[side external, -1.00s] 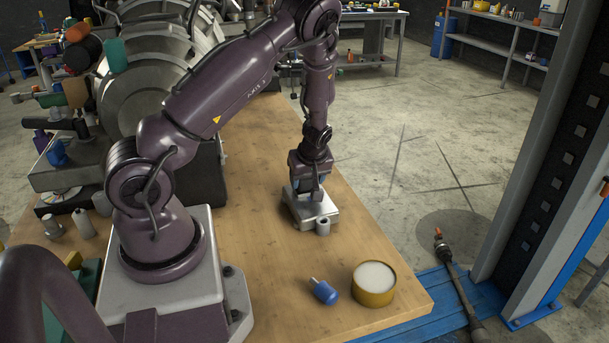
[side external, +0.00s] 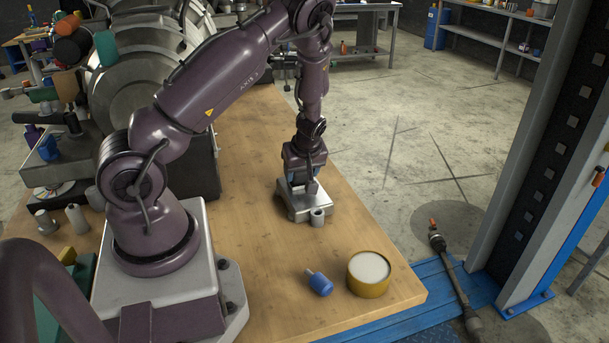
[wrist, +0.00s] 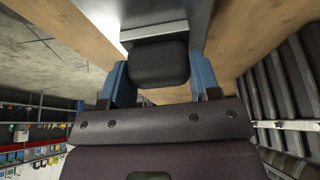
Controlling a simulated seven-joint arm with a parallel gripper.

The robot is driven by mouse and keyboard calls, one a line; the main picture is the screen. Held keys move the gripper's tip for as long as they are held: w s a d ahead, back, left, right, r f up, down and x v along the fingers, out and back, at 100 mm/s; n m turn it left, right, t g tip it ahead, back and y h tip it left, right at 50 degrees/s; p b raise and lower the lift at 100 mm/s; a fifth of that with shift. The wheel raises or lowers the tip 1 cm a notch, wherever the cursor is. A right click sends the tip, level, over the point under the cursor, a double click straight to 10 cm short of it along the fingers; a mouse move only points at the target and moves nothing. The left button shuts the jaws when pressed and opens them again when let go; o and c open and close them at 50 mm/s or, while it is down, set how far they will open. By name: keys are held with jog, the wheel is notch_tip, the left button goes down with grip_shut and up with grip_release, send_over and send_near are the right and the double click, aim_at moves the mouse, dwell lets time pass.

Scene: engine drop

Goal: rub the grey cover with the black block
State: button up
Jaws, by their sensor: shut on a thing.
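The grey cover (side external: 308,208) is a flat metal part with a round boss at its near right corner, lying on the wooden bench. My gripper (side external: 302,187) is over the cover, pointing down, its fingertips close to the cover's top. In the wrist view, the blue fingers of my gripper (wrist: 160,78) are shut on the black block (wrist: 158,60) from both sides. The grey cover (wrist: 175,17) shows right behind the block there. The block is hard to make out in the side view, and I cannot tell whether it touches the cover.
A yellow tin (side external: 369,276) with a pale top and a blue-handled tool (side external: 319,283) are at the bench's near right. Large metal engine parts (side external: 140,75) stand at the left. The wooden bench (side external: 255,240) is clear around the cover's near side.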

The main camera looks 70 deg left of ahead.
jog(key=shift+s+a, duration=0.1)
jog(key=shift+a, duration=1.15)
notch_tip(320, 180, up, 8)
jog(key=shift+r, duration=0.15)
